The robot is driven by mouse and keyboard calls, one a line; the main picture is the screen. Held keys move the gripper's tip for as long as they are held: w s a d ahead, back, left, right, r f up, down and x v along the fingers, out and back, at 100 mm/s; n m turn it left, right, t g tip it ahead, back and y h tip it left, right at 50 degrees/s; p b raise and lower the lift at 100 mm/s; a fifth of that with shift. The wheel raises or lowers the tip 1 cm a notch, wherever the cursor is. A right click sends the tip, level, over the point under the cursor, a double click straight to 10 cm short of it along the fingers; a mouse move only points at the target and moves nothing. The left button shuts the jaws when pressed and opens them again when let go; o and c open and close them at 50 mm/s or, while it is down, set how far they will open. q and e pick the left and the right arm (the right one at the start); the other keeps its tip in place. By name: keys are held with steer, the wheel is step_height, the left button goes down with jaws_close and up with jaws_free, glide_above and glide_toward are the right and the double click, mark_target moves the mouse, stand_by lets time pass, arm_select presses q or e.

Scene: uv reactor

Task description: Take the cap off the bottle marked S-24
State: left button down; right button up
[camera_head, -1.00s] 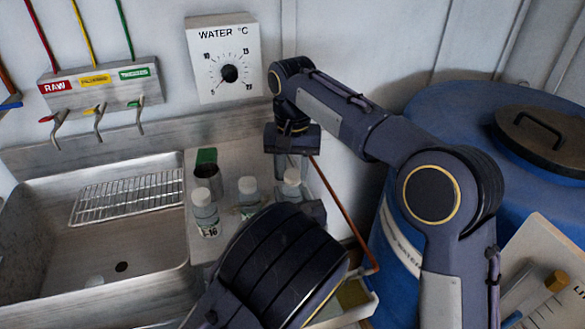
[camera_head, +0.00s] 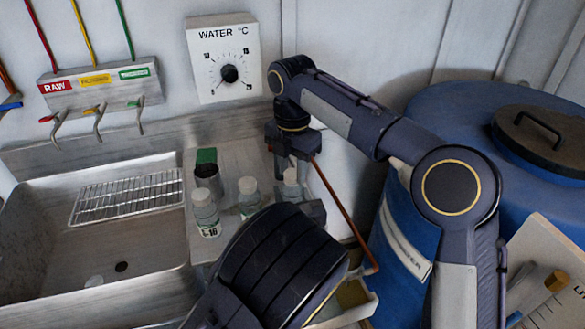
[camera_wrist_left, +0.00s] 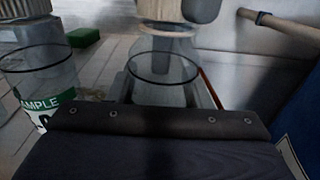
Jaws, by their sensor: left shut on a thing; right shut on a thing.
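A clear bottle (camera_wrist_left: 165,78) stands between the fingers of my left gripper (camera_wrist_left: 165,92) in the left wrist view; its label does not show. In the head view this bottle (camera_head: 291,190) is the rightmost of a row, partly hidden by my arms. A pale cap (camera_wrist_left: 158,10) is at its top, with a finger of my right gripper beside it. My right gripper (camera_head: 292,165) points down, shut on the cap; I cannot tell whether the cap is loose.
Two more capped bottles stand left of it, a left one (camera_head: 206,213) whose label seems to end in 16 and a middle one (camera_head: 248,196). A metal cup (camera_head: 208,178) and green block (camera_head: 206,156) are behind. The sink (camera_head: 60,240) is left, a blue barrel (camera_head: 410,225) right.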

mark_target(293, 173)
steer(key=shift+n, duration=0.9)
steer(key=shift+r, duration=0.25)
steer(key=shift+r, duration=0.85)
steer(key=shift+r, duration=2.05)
arm_select(q)
steer(key=c, duration=0.6)
jaws_free()
steer(key=shift+c, duration=0.2)
